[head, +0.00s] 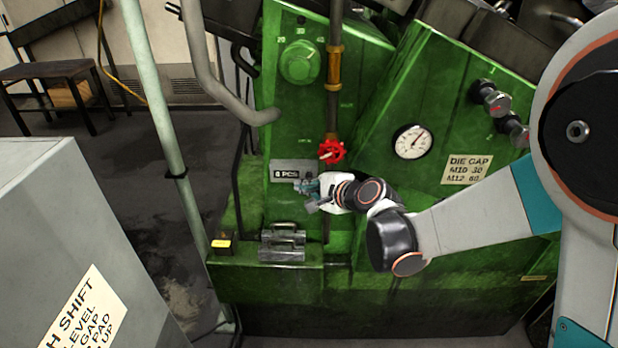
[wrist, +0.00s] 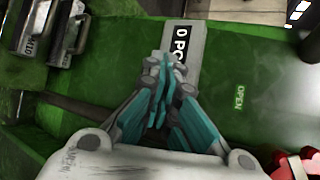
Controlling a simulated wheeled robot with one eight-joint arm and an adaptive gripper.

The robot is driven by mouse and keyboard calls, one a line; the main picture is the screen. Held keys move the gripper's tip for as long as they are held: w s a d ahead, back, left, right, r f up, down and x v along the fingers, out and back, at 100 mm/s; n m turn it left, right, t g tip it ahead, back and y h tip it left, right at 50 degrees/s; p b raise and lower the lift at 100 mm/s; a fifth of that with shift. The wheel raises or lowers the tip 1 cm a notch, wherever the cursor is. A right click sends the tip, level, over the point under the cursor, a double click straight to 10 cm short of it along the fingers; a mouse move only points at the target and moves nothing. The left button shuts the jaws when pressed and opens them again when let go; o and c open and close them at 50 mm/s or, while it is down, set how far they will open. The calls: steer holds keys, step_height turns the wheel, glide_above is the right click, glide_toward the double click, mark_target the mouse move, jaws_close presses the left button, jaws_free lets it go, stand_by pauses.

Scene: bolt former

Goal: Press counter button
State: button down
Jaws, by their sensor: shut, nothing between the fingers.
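The counter (head: 288,173) is a small grey plate with a dark display on the green machine front, and its display looks like "0 PCS". It also shows in the wrist view (wrist: 200,45), partly covered by my fingers. My gripper (head: 306,189) is shut and empty, its fingertips in front of the plate's lower edge. In the wrist view the closed teal fingertips (wrist: 160,72) overlap the plate's near end. I cannot tell whether they touch it. No button shows clearly; my fingers hide part of the plate.
A red valve wheel (head: 332,151) on a vertical pipe is close above my gripper. Grey handled blocks (head: 283,243) sit on the ledge below left. A pressure gauge (head: 412,142) and a green knob (head: 300,62) are on the machine. A grey cabinet (head: 70,240) stands at the left.

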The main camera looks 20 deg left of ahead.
steer(key=s, duration=0.2)
steer(key=s+d, duration=0.1)
steer(key=s, duration=0.1)
steer(key=shift+s+d, duration=0.1)
steer(key=shift+s, duration=0.3)
stand_by(0.6)
